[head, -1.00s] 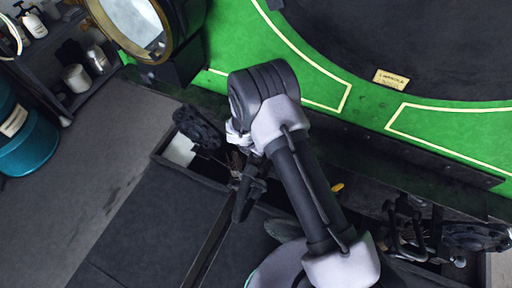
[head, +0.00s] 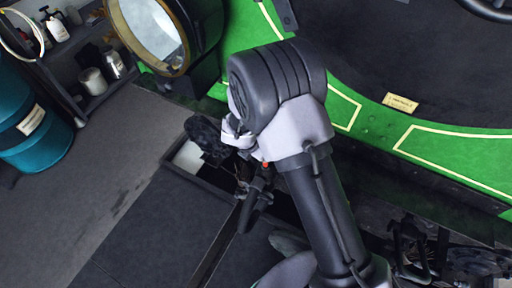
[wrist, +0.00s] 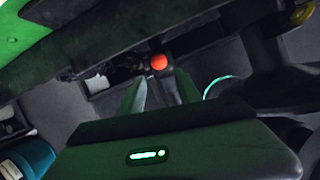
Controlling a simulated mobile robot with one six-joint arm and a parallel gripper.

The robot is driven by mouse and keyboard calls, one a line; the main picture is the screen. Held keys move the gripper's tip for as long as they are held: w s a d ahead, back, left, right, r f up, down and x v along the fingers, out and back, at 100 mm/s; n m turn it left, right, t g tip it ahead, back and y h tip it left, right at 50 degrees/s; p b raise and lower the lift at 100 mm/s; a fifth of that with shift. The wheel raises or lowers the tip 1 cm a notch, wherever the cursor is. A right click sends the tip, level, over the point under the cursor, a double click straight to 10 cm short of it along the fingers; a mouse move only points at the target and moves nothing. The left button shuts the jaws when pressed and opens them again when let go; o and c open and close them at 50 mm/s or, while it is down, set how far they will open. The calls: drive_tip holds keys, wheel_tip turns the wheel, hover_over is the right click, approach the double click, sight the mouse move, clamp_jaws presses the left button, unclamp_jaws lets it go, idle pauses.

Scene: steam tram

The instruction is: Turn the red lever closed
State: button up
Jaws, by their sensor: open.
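The red lever shows as a round red-orange end (wrist: 159,62) in the wrist view, just beyond and between my fingertips. In the head view only a small red spot (head: 265,164) shows beside my arm; the rest of the lever is hidden or too dark to make out. My gripper (wrist: 160,88) is open, with its two fingers apart and nothing between them. The fingers point toward the red end, and I cannot tell whether they touch it. In the head view my arm covers most of the gripper.
A green panel with cream lines (head: 450,150) rises behind the arm. A large round brass-rimmed lamp (head: 150,35) stands at upper left. A teal drum (head: 30,125) and a shelf with bottles and jars (head: 85,60) are at far left. Dark floor (head: 110,150) lies open at left.

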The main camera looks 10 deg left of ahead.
drive_tip(key=v, duration=0.4)
drive_tip(key=shift+r+p, duration=0.1)
drive_tip(key=shift+p, duration=0.2)
drive_tip(key=s+d+r+m+b, duration=0.3)
drive_tip(key=d+r+m+b, duration=0.75)
drive_tip(key=m, duration=0.45)
drive_tip(key=s+d+m+t+y+b, duration=0.1)
drive_tip(key=s+d+m+y+b, duration=0.1)
drive_tip(key=s+m+b, duration=0.3)
drive_tip(key=s+d+m+t+y+b, duration=0.1)
drive_tip(key=s+d+m+b, duration=0.3)
drive_tip(key=s+m, duration=0.9)
drive_tip(key=shift+s+d+f+m+y+b, duration=0.35)
drive_tip(key=shift+m+y+b, duration=0.2)
drive_tip(key=shift+b, duration=0.7)
